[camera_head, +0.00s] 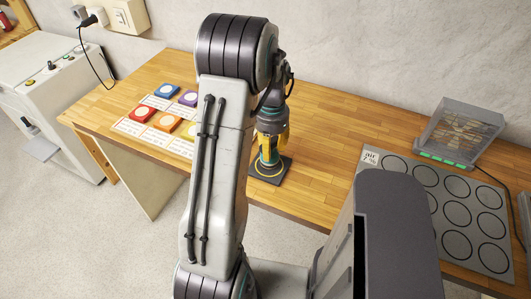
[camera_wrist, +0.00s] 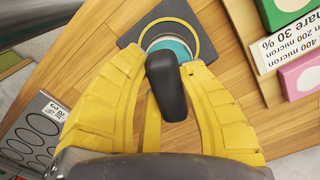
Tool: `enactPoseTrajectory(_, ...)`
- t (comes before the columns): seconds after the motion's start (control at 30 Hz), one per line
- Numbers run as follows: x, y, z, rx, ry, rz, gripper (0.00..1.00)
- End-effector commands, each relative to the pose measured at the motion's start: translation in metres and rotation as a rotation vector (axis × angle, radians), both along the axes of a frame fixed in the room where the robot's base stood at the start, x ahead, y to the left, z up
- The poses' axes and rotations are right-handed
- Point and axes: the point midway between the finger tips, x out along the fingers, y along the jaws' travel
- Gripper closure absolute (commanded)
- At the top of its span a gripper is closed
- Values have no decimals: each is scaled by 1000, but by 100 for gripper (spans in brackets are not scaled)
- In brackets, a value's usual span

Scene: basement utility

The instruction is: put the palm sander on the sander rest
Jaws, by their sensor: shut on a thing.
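The palm sander (camera_wrist: 167,88) has a dark rounded grip and a teal round base. It sits between the yellow fingers of my gripper (camera_head: 270,146), which is shut on its grip. The sander rest (camera_head: 284,178) is a dark square plate with a yellow ring, on the wooden bench behind my arm. In the wrist view the rest (camera_wrist: 129,40) lies under the sander, whose teal base is over the ring's area, off toward its lower part. I cannot tell whether the base touches the plate. My fingers hide part of the sander in the head view.
Coloured sanding-disc boxes and labels (camera_head: 160,122) lie left of the rest on the bench (camera_head: 325,150). A grey panel with black circles (camera_head: 425,180) and a clear-sided box unit (camera_head: 460,130) are on the right. Bare bench lies between. A white machine (camera_head: 45,85) stands far left.

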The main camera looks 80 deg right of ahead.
Motion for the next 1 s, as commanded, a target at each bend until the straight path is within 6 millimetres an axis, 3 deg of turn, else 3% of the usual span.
enactPoseTrajectory(0.03,-5,0,-11,-1,-1,-4,95)
enactPoseTrajectory(0.13,-10,0,-18,-2,-1,-5,95)
enactPoseTrajectory(0.6,-11,0,-21,-2,-1,-5,95)
enactPoseTrajectory(0.63,-11,1,-21,0,-1,-5,61)
enactPoseTrajectory(0.83,-11,1,-20,0,-1,-5,44)
enactPoseTrajectory(1.0,-11,1,-20,0,-1,-5,44)
